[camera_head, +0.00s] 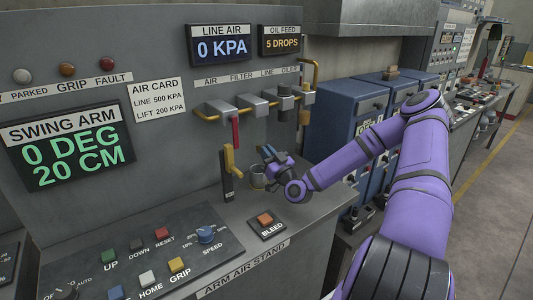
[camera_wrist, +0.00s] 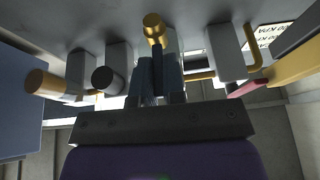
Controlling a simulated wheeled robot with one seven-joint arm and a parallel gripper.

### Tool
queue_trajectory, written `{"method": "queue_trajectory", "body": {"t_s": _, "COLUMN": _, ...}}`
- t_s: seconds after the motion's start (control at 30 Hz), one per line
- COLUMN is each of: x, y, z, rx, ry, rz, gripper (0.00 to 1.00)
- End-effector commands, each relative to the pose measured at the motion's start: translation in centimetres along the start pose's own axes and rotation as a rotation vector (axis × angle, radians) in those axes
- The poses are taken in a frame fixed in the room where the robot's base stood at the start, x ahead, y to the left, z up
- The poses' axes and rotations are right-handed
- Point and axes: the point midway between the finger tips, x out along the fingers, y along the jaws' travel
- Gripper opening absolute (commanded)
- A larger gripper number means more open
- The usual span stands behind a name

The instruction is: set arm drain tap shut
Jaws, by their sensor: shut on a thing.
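My purple arm reaches in from the right, and my gripper (camera_head: 268,156) is at the face of the grey stand, below the row of air fittings. In the wrist view my gripper's fingers (camera_wrist: 156,78) are close together and shut on a thin part below a brass round-ended piece (camera_wrist: 154,28). That piece appears to be the drain tap; no label on it can be read. The part between the fingers is mostly hidden. In the head view my gripper covers the tap, so its angle cannot be told.
Grey air fittings (camera_head: 252,104) on a brass pipe are above. A bleed button (camera_head: 265,219) sits on the ledge below. Blue cabinets (camera_head: 352,115) stand to the right.

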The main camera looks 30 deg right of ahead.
Motion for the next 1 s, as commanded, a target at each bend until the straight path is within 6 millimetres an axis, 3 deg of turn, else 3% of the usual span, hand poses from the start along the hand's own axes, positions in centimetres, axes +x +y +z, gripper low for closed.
{"method": "queue_trajectory", "body": {"t_s": 0.27, "x": 0.1, "y": 0.9, "z": 0.0, "rx": 0.051, "ry": -0.001, "rz": -0.138, "gripper": 0.00}}
{"method": "queue_trajectory", "body": {"t_s": 1.0, "x": 1.5, "y": 3.6, "z": 0.7, "rx": 0.317, "ry": -0.003, "rz": -0.781, "gripper": 0.00}}
